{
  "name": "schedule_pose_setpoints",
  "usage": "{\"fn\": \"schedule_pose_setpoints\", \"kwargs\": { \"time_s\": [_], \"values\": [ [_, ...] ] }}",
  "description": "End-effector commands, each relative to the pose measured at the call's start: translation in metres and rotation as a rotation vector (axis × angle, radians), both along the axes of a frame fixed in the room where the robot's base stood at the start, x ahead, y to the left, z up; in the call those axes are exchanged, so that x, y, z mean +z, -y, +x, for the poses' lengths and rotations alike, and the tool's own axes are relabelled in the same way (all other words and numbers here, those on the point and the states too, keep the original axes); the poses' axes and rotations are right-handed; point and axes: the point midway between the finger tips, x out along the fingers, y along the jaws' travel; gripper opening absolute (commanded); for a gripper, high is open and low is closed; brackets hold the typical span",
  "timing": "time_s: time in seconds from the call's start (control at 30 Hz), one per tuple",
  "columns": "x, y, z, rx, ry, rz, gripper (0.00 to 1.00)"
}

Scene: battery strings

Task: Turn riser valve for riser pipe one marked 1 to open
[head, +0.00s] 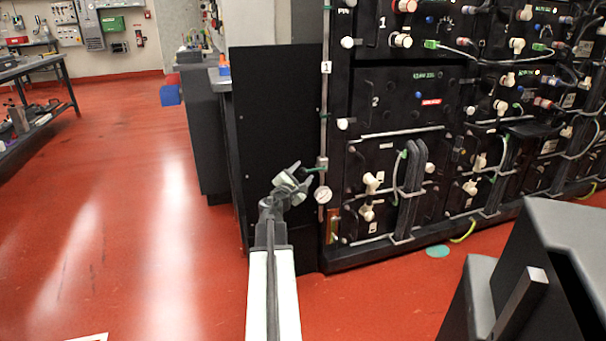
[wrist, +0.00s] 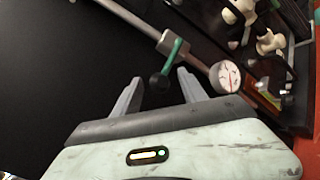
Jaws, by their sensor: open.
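The riser pipe (head: 325,110) marked 1 runs upright along the left edge of the battery rack. Its valve, with a green lever (head: 314,170), sits low on the pipe, just above a round white gauge (head: 323,195). In the wrist view the green lever (wrist: 174,60) slants from the pipe (wrist: 128,17) down to a dark rounded end between my fingertips. The gauge (wrist: 225,77) is right of the fingers. My gripper (head: 300,174) is open, also in the wrist view (wrist: 159,80), with fingers either side of the lever's end. I cannot tell whether they touch it.
The battery rack (head: 400,130) with cables and connectors stands right of the pipe. A black panel (head: 280,130) is behind and left of it. A grey and black block (head: 550,260) stands at front right. Red floor is clear on the left.

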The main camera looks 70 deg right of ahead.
Motion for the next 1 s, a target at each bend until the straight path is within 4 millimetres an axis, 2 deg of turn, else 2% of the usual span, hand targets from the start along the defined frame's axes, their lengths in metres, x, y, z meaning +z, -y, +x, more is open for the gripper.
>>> {"fn": "schedule_pose_setpoints", "kwargs": {
  "time_s": [0.03, 0.1, 0.3, 0.33, 0.5, 1.0],
  "values": [
    [-0.0001, 0.0096, 0.0008, -0.001, 0.0, 0.001, 0.5],
    [-0.0002, 0.0139, 0.0006, 0.0, 0.0, 0.0, 0.5],
    [-0.0001, 0.0136, -0.0001, 0.001, 0.001, 0.001, 0.5],
    [-0.0002, 0.0135, -0.0002, 0.001, 0.001, 0.001, 0.47],
    [-0.0002, 0.0135, -0.0003, 0.0, 0.0, 0.0, 0.0],
    [0.0004, 0.0138, -0.0009, -0.001, -0.003, -0.001, 0.0]
  ]
}}
